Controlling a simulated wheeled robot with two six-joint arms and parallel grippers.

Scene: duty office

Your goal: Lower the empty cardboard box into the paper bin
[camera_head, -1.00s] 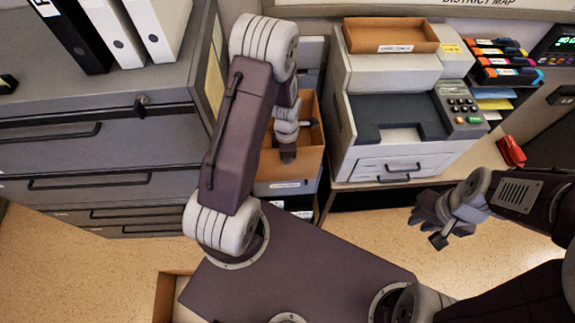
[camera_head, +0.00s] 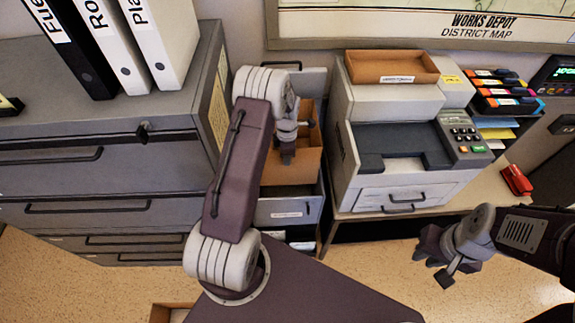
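An open brown cardboard box (camera_head: 300,172) shows behind my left arm, between the grey cabinet and the printer. It sits in or just above a grey drawer-like unit (camera_head: 296,207) with a label; I cannot tell which. My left gripper (camera_head: 287,157) points down at the near left side of the box, overlapping its wall. Its fingers are too small and hidden to show whether they grip it. Another brown open-topped container (camera_head: 163,312) is cut off at the bottom edge; I cannot tell whether it is the paper bin. My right gripper (camera_head: 430,250) is away from the box, over the floor.
The printer (camera_head: 400,180) stands right of the box, with a brown tray (camera_head: 392,68) on top. The grey cabinet (camera_head: 100,190) with binders (camera_head: 150,45) is at left. A red stapler-like object (camera_head: 516,181) lies on the counter. Floor shows at lower left and lower right.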

